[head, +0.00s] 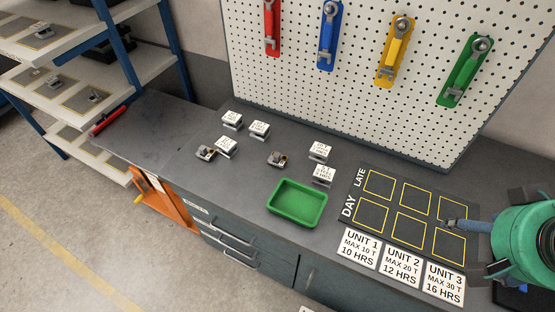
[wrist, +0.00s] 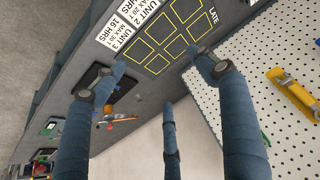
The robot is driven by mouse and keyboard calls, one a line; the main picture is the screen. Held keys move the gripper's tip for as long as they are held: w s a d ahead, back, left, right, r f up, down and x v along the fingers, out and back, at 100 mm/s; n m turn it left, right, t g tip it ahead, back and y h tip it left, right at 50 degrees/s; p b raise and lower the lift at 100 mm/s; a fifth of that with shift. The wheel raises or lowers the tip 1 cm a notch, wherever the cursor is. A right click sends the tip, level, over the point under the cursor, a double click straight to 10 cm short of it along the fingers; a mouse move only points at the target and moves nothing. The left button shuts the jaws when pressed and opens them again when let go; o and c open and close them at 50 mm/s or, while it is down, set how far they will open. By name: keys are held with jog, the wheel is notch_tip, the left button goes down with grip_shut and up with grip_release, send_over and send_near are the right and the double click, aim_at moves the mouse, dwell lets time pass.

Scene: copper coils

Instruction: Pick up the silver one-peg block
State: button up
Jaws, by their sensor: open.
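Two small metallic grey blocks lie on the dark bench in the head view. One block (head: 205,153) is at the left among the white cards, and the other block (head: 278,159) is nearer the middle, behind the green tray. They are too small for me to count their pegs or tell which is the silver one-peg block. My gripper (head: 472,245) is at the far right, over the marked grid, well apart from both blocks. In the wrist view my gripper (wrist: 160,76) has its blue fingers spread and nothing between them. Neither bench block can be made out there.
A green tray (head: 297,222) stands near the bench's front edge. White label cards (head: 259,129) stand around the blocks. A black mat with yellow squares (head: 370,216) lies right. A pegboard (head: 350,82) with wrenches rises behind. Shelves (head: 90,60) at left hold more small parts.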

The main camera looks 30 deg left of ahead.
jog(key=w+a+r+g+p, duration=0.2)
jog(key=w+a+r+p, duration=0.1)
jog(key=w+a, duration=0.85)
jog(key=g+p, duration=0.4)
jog(key=p, duration=0.4)
send_over(277, 153)
notch_tip(277, 153, down, 22)
jog(key=shift+s+f, duration=0.1)
jog(key=shift+f+b, duration=0.6)
jog(key=shift+f, duration=3.7)
jog(key=shift+f, duration=0.1)
